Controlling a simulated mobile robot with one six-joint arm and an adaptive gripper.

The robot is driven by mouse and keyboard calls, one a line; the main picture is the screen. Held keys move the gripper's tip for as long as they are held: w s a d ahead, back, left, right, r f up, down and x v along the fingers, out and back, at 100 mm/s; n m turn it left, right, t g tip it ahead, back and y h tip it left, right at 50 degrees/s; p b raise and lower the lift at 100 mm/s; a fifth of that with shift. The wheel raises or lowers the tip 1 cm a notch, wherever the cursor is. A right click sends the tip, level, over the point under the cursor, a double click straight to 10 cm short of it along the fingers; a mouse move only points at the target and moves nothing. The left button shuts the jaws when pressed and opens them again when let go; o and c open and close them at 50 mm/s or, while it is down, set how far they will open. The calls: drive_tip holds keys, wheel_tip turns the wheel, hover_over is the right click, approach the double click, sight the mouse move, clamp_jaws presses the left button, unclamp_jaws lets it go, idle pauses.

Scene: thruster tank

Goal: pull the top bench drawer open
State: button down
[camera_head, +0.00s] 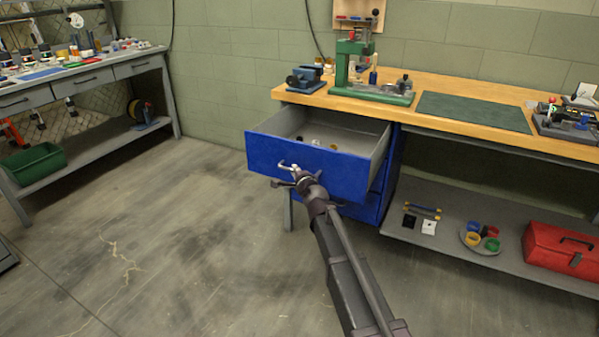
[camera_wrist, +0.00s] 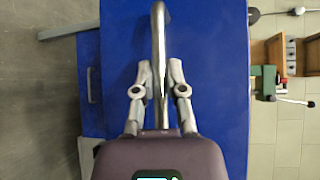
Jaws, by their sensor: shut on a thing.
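The top bench drawer (camera_head: 355,177) has a blue front and grey inner walls. It stands well out from under the wooden bench top, and a few small items lie inside. Its bar handle (camera_head: 284,165) is on the blue front; the handle also shows as a grey metal bar in the wrist view (camera_wrist: 158,40). My gripper (camera_head: 297,176) is at the drawer front, shut on the handle. In the wrist view my gripper (camera_wrist: 159,80) has one finger on each side of the bar. Part of the drawer front is hidden behind my gripper.
The bench top (camera_head: 460,90) carries a green press (camera_head: 352,65), a blue vise (camera_head: 305,80) and a dark green mat (camera_head: 473,112). A lower blue drawer (camera_head: 363,210) is beneath. A red toolbox (camera_head: 562,250) stands on the lower shelf. The floor to the left is clear.

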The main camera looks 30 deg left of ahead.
drive_tip(key=shift+a, duration=0.3)
drive_tip(key=c, duration=0.7)
unclamp_jaws()
drive_tip(key=shift+s+a, duration=0.1)
drive_tip(key=shift+d, duration=0.2)
